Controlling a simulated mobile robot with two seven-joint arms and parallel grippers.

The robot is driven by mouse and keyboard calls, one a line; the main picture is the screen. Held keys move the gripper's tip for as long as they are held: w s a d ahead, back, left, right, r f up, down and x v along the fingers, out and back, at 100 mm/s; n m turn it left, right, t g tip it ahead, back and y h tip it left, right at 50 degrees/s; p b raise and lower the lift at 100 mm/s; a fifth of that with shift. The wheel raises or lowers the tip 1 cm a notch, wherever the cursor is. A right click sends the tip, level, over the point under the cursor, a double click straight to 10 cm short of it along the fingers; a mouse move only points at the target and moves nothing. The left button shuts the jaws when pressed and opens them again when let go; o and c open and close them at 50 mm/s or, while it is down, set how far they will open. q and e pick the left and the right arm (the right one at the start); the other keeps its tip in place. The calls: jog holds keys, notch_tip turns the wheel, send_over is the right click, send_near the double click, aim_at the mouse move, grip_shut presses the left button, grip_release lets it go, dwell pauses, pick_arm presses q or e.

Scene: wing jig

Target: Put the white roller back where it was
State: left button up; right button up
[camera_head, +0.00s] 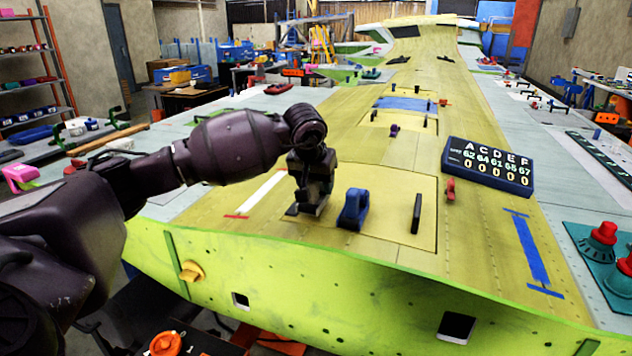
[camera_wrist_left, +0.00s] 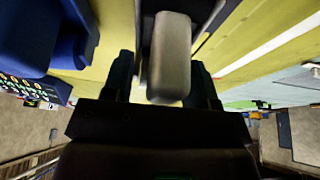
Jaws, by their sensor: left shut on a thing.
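My left gripper (camera_head: 313,203) is low over the yellow wing skin (camera_head: 385,260), left of a blue clamp-like piece (camera_head: 353,208). In the left wrist view a pale, rounded block, which I take for the white roller (camera_wrist_left: 172,55), sits between the two dark fingers of the gripper (camera_wrist_left: 163,85), which is shut on it. In the head view the gripper hides the roller, and I cannot tell whether it touches the skin. My right gripper is not in view.
A black bar handle (camera_head: 416,213) stands right of the blue piece. A white strip (camera_head: 264,192) with red end marks lies left of the gripper. A dark blue number board (camera_head: 488,167), a small red piece (camera_head: 450,190) and blue tape (camera_head: 530,250) are to the right.

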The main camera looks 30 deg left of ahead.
pick_arm(q)
jog(key=shift+f, duration=0.25)
jog(key=shift+f+b, duration=0.1)
jog(key=shift+b, duration=0.2)
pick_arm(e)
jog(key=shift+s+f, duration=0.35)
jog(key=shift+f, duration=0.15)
pick_arm(q)
jog(key=shift+f, duration=0.15)
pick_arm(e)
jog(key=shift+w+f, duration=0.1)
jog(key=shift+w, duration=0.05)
pick_arm(q)
jog(key=o, duration=0.8)
jog(key=shift+o, duration=0.2)
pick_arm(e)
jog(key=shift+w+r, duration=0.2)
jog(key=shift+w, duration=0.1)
